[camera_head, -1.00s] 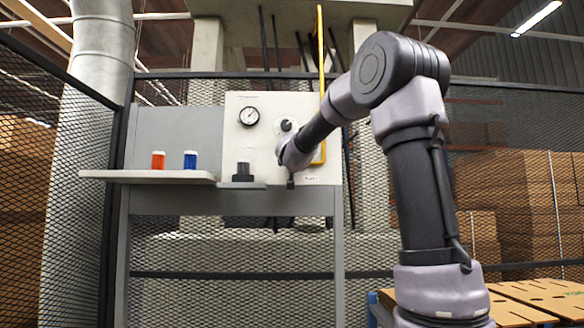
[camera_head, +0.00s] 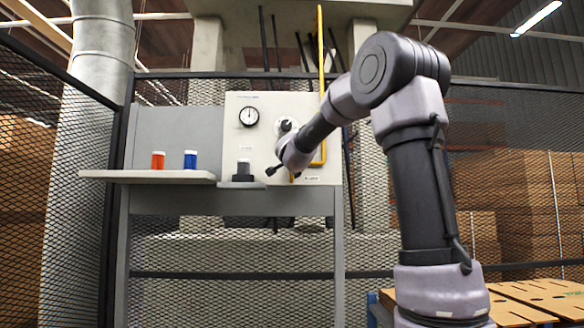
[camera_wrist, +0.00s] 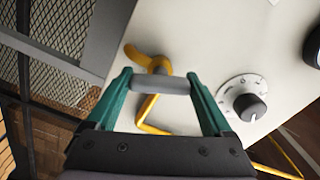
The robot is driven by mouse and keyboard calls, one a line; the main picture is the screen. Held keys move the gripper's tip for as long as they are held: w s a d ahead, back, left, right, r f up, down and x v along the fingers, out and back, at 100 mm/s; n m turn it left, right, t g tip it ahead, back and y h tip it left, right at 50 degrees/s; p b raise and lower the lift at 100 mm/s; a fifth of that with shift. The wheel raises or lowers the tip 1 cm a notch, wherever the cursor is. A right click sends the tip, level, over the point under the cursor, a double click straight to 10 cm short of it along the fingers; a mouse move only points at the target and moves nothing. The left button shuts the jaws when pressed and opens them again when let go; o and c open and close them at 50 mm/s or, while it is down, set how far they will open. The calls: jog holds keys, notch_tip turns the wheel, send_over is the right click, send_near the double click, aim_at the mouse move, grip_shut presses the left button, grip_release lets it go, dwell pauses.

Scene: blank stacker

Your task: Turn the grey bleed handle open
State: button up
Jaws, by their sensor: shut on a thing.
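The grey bleed handle (camera_wrist: 162,84) is a short grey bar in front of the yellow pipe (camera_wrist: 150,112) in the wrist view. My gripper (camera_wrist: 160,79) has its teal fingers at the two ends of this bar and is shut on it. In the head view my wrist (camera_head: 296,155) is at the lower right of the pale panel (camera_head: 265,160), next to the yellow pipe (camera_head: 322,100). There the handle and fingertips are hidden or too small to make out.
A pressure gauge (camera_head: 249,117) and a round dial knob (camera_wrist: 248,106) are on the panel. A shelf (camera_head: 150,176) at left holds an orange jar (camera_head: 158,160) and a blue jar (camera_head: 190,160). A dark-based cylinder (camera_head: 244,172) stands left of my wrist.

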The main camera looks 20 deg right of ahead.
jog(key=m, duration=0.4)
jog(key=shift+m, duration=0.3)
jog(key=shift+f, duration=0.1)
dwell(0.4)
jog(key=o, duration=1.1)
jog(key=shift+o, duration=0.2)
jog(key=v, duration=1)
jog(key=shift+s, duration=0.4)
jog(key=shift+a, duration=0.15)
jog(key=s+a+f+n+g+y, duration=0.3)
jog(key=s+a+f+n+y, duration=0.3)
jog(key=s+f+n+y, duration=0.35)
jog(key=s+d+f+n+g+h, duration=0.2)
jog(key=s+f+n+g, duration=0.5)
jog(key=s+f, duration=0.9)
jog(key=s, duration=0.4)
